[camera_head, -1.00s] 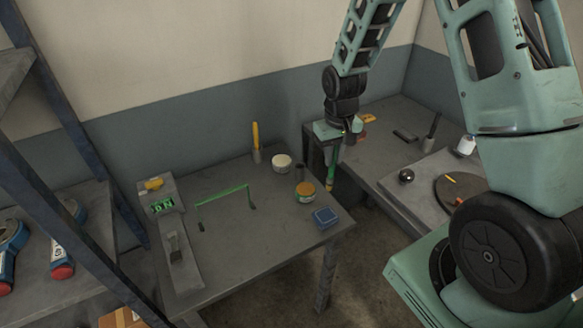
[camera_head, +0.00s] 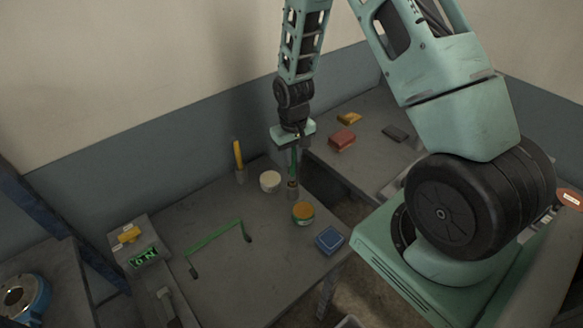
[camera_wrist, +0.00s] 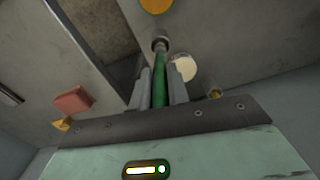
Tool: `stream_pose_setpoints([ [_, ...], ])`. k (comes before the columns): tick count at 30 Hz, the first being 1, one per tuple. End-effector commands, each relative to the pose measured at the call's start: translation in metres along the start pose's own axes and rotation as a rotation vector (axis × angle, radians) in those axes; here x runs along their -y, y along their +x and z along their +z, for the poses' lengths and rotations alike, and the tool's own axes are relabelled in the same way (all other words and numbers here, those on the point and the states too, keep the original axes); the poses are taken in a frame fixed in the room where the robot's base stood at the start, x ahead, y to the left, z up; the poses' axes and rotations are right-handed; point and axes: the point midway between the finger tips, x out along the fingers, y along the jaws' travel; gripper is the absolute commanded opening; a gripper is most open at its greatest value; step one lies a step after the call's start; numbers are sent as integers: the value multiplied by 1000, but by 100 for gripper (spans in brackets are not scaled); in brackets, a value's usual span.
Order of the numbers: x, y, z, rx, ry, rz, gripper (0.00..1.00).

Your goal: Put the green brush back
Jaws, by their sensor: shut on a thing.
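The green brush (camera_head: 293,160) is upright in my gripper (camera_head: 294,150), which is shut around its handle. In the wrist view the green handle (camera_wrist: 159,88) runs between the two fingers. Its lower end meets a small grey cup (camera_head: 292,193) at the back right of the near table. The cup also shows in the wrist view (camera_wrist: 160,44). I cannot tell whether the tip is inside the cup or just above it. The yellow brush (camera_head: 238,153) stands in a similar holder to the left.
A white jar (camera_head: 270,181) is left of the cup, an orange-lidded tin (camera_head: 303,211) just in front of it. A blue box (camera_head: 329,240) sits near the table's edge. A red block (camera_head: 342,138) lies on the other table.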

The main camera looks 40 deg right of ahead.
Motion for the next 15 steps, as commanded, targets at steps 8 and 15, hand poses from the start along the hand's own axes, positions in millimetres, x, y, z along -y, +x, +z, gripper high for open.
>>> stream_pose_setpoints([
  [8, 0, 23, 1, 3, 0, 0, 0],
  [15, 0, 47, 0, 0, 0, 0, 0],
])
